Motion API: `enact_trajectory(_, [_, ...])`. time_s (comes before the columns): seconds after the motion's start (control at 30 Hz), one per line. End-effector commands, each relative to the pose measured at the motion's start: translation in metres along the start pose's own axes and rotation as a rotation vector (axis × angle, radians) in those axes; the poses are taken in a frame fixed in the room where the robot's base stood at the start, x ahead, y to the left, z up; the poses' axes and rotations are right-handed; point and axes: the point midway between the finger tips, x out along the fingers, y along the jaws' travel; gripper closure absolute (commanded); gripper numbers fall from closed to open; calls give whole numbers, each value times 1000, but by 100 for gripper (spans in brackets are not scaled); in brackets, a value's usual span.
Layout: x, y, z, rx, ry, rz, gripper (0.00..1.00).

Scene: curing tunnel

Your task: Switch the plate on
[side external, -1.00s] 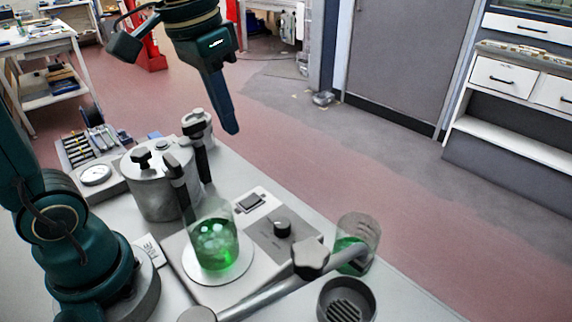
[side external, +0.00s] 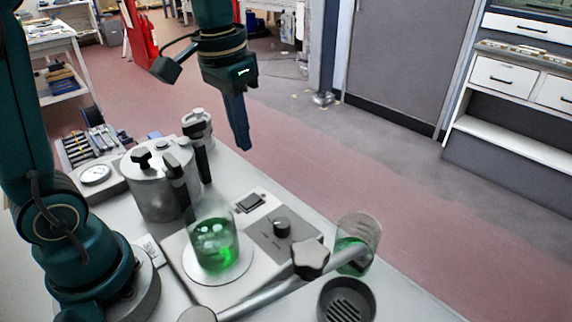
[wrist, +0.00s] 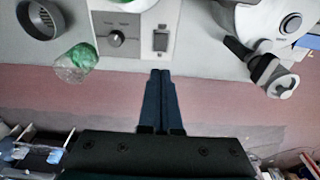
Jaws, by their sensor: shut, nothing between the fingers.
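The plate (side external: 188,262) is a pale flat unit with a round white top, and a beaker of green liquid (side external: 214,246) stands on it. In the wrist view the knob (wrist: 116,39) and the switch (wrist: 160,40) show near the top, ahead of my fingertips. My gripper (side external: 244,147) is shut and empty, pointing down, in the air above and beyond the switch. In the wrist view its fingers (wrist: 160,75) are together. I cannot tell which way the switch is set.
A metal pot (side external: 160,190) with black clamps stands behind the plate. The air around my gripper is clear.

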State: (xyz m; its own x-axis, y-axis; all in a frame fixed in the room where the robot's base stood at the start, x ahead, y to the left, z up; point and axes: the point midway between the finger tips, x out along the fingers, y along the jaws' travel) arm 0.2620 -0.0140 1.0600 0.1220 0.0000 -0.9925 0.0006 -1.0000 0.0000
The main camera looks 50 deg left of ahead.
Motion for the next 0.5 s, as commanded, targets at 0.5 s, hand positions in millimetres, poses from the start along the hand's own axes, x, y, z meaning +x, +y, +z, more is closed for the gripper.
enact_trajectory(0.5, [98, 0, 1, 1, -5, 0, 100])
